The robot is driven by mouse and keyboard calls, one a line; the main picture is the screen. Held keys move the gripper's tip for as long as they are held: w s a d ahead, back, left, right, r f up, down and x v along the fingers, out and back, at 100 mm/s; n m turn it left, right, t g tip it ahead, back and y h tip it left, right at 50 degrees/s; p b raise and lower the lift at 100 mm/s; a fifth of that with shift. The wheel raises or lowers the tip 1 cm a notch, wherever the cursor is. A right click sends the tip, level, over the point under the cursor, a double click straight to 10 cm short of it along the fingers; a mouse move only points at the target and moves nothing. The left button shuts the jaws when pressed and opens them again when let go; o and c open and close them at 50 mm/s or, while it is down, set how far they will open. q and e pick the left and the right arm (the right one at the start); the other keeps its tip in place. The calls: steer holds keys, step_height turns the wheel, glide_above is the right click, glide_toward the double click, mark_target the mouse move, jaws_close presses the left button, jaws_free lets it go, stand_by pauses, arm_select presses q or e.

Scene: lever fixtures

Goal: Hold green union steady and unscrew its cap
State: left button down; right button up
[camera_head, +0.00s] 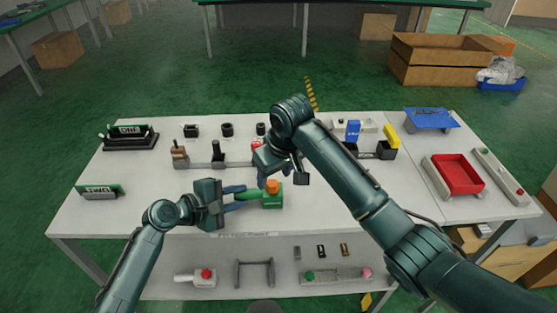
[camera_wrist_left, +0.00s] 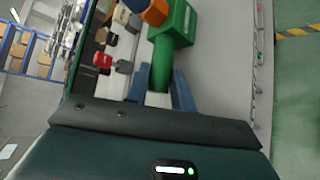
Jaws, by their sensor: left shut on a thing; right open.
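The green union (camera_head: 271,201) sits on the white table, a green block with a tube running to the left. Its orange cap (camera_head: 272,186) is on top. In the left wrist view the green block (camera_wrist_left: 178,25) and the orange cap (camera_wrist_left: 152,10) are partly cut off by the top edge. My left gripper (camera_head: 236,201) is shut on the green tube, with one blue finger on each side of it (camera_wrist_left: 160,90). My right gripper (camera_head: 281,178) is open, its fingers pointing down around or just above the cap. I cannot tell whether they touch it.
Lever fixtures (camera_head: 217,155) stand just behind the union. A red tray (camera_head: 458,176) and a blue panel (camera_head: 432,118) are on the right. A lower shelf (camera_head: 225,285) holds more fixtures.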

mark_target(272, 186)
steer(key=shift+x, duration=1.4)
steer(key=c, duration=1)
steer(key=n+g+y, duration=0.1)
steer(key=n, duration=0.4)
steer(key=shift+w+d, duration=0.1)
steer(key=n, duration=0.3)
steer(key=n+g, duration=0.1)
steer(key=n, duration=0.2)
steer(key=shift+w+n+g+y, duration=0.1)
steer(key=shift+n+g+y, duration=0.2)
steer(key=n+g, duration=0.1)
steer(key=n, duration=0.4)
steer(key=shift+w+r+n, duration=0.1)
steer(key=shift+n, duration=0.3)
steer(key=n, duration=0.2)
steer(key=n+g+h, duration=0.1)
steer(key=n, duration=0.2)
steer(key=shift+g+h, duration=0.3)
